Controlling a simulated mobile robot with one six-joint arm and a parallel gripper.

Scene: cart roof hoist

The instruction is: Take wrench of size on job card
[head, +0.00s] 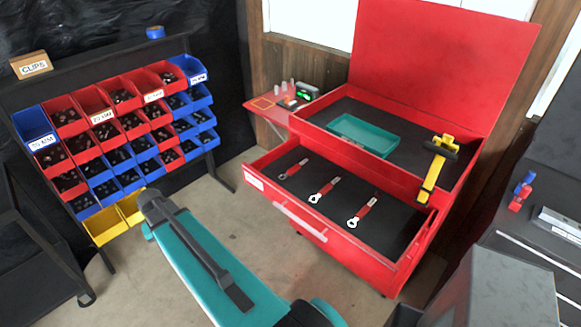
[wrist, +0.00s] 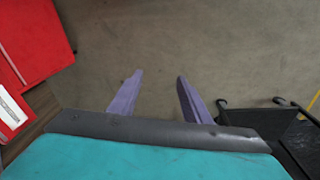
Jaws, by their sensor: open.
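Three wrenches with red grips lie apart in the open, black-lined drawer (head: 282,207) of the red cart: a left wrench (head: 293,169), a middle wrench (head: 324,190) and a right wrench (head: 364,210). The left one looks smallest; size marks are too small to read. I cannot make out a job card. My gripper (wrist: 157,92) shows in the wrist view as two purple fingers spread apart, empty, over bare floor. The red cart is at the left edge of that view, clear of the fingers. The fingers do not show in the head view.
The cart's lid (head: 440,55) stands open above a teal tray (head: 362,136) and a yellow-black tool (head: 437,165). A side shelf (head: 268,112) holds small items, one with a green display. A rack of bins (head: 75,142) stands left; a grey box (head: 500,290) is front right.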

